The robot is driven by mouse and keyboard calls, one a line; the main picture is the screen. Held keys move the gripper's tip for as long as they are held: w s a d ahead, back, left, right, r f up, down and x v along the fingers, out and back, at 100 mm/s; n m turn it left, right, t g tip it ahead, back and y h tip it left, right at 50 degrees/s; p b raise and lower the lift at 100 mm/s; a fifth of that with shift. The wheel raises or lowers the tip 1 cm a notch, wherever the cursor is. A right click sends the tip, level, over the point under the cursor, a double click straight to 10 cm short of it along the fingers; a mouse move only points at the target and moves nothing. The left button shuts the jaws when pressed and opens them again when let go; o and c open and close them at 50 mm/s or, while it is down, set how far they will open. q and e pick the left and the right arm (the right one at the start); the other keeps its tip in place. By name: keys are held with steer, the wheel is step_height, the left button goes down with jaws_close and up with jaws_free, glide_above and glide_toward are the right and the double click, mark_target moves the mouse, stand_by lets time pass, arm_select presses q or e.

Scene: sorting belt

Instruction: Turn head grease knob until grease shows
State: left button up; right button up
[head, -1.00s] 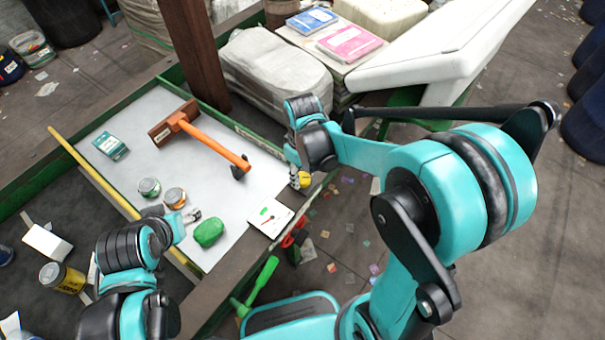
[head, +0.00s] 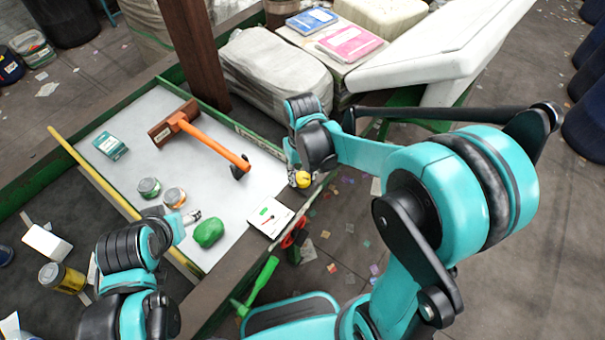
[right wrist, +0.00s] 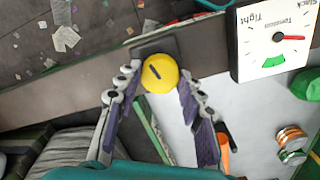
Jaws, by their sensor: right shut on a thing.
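A round yellow knob (right wrist: 160,74) with a dark mark on its face sits on a dark mount at the frame edge. It also shows in the head view (head: 302,179). My right gripper (right wrist: 155,80) is shut on the knob, with one finger on each side. A white tension gauge (right wrist: 276,40) stands beside the knob; its red needle points right in the wrist view, away from the green zone. I see no grease around the knob. My left gripper (head: 188,216) is over the left side of the pale panel; its jaws are too small to read.
A green-handled tool (head: 262,280) is by the front edge. A wrapped bale (head: 275,75) stands behind.

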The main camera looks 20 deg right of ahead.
mark_target(303, 178)
steer(key=shift+m, duration=0.9)
steer(key=o, duration=1.2)
steer(key=shift+c, duration=0.2)
step_height(303, 178, up, 12)
